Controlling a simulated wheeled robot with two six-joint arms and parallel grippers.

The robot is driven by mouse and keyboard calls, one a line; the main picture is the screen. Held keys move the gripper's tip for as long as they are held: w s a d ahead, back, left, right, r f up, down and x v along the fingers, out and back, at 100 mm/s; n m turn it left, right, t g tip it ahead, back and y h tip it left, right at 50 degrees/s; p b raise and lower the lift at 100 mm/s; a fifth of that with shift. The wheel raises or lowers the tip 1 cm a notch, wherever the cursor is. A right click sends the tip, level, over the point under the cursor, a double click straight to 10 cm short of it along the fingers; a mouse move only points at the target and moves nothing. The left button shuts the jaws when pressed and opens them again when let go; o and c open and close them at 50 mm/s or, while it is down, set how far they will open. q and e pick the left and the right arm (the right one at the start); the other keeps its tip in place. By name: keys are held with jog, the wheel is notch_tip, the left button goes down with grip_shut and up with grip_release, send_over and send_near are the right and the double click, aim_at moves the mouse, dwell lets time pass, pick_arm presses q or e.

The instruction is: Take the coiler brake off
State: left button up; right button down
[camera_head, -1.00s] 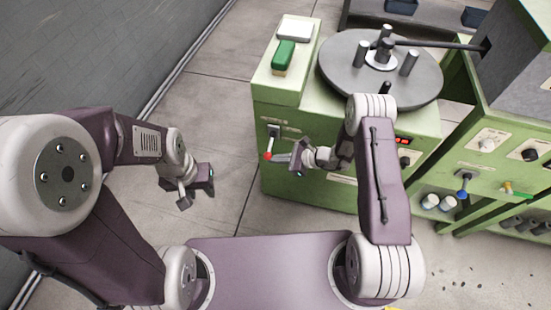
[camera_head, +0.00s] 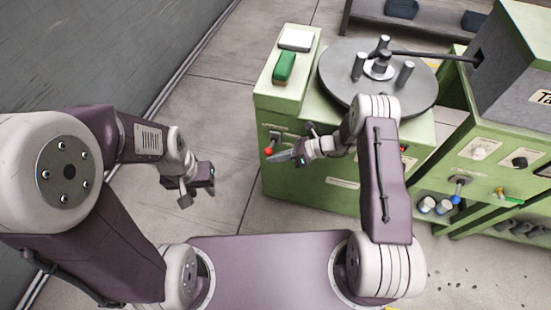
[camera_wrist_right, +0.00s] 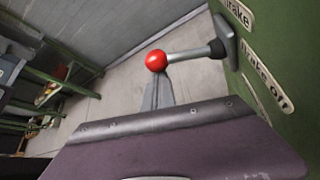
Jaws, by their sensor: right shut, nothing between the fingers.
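The coiler brake is a lever with a red ball knob (camera_head: 269,151) on the front of the green cabinet (camera_head: 320,185). In the right wrist view the red knob (camera_wrist_right: 156,60) sits on a grey rod from a dark pivot (camera_wrist_right: 217,48), and the rod stands out from the panel. My right gripper (camera_head: 274,160) is shut and empty, just below the knob. Its grey fingertip (camera_wrist_right: 157,93) points at the knob; I cannot tell whether they touch. My left gripper (camera_head: 185,200) hangs over the floor to the left, apart from everything; its finger gap is unclear.
A "Brake OFF" label (camera_wrist_right: 264,85) is beside the pivot. Another green machine (camera_head: 500,155) with knobs stands right. The floor at left is clear.

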pick_arm(q)
jog(key=shift+r, duration=0.2)
pick_arm(e)
jog(key=shift+w+r, duration=0.2)
jog(key=shift+r, duration=0.2)
